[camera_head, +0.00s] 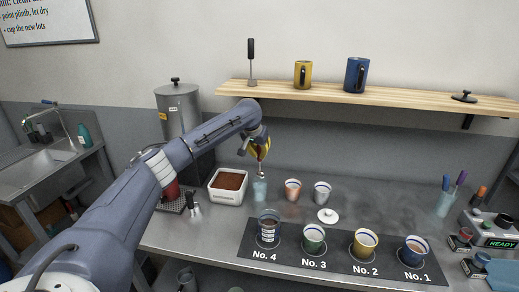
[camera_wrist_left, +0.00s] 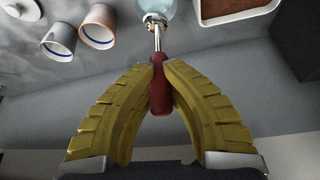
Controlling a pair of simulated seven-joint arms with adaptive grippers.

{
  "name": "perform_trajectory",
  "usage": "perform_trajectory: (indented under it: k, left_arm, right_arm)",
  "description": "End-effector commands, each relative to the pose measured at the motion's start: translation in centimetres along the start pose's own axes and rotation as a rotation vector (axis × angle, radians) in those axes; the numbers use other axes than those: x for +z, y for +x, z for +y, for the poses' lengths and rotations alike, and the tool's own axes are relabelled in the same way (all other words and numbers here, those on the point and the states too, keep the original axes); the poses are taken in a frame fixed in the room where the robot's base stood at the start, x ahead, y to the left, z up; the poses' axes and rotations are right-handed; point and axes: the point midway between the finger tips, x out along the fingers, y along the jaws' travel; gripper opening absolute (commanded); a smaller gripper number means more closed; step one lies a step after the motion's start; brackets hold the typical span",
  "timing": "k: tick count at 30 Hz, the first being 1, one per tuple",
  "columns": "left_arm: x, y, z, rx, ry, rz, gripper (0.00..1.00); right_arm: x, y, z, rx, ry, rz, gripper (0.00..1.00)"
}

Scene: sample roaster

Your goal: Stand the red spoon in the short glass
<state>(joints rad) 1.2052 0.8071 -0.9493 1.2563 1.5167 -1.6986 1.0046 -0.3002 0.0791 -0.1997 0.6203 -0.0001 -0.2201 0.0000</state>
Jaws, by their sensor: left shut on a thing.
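My left gripper (camera_head: 259,155) is shut on the red spoon (camera_wrist_left: 160,88), gripping its red handle between yellow fingers. The spoon (camera_head: 260,170) hangs roughly upright, metal bowl down. The short glass (camera_head: 260,190), pale blue and clear, stands on the counter under the spoon. In the head view the bowl appears at or just above the glass rim. In the wrist view the bowl overlaps the edge of the glass (camera_wrist_left: 165,7); whether it is inside cannot be told. My right gripper is not in view.
A white tub of brown grounds (camera_head: 213,197) stands close left of the glass. Two cups (camera_head: 293,190) (camera_head: 322,194) stand to its right, with a white lid (camera_head: 327,215) nearby. A black mat (camera_head: 340,271) with numbered cups lies in front. A wooden shelf (camera_head: 420,98) hangs above.

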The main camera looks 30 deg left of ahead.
Motion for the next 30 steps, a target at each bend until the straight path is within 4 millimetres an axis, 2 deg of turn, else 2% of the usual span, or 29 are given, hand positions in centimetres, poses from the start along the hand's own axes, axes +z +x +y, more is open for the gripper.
perform_trajectory:
  k: [30]
  left_arm:
    - [3.3,6.8,0.0,0.001,0.0,-0.001,0.0]
  right_arm:
    - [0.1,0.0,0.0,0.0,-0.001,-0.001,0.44]
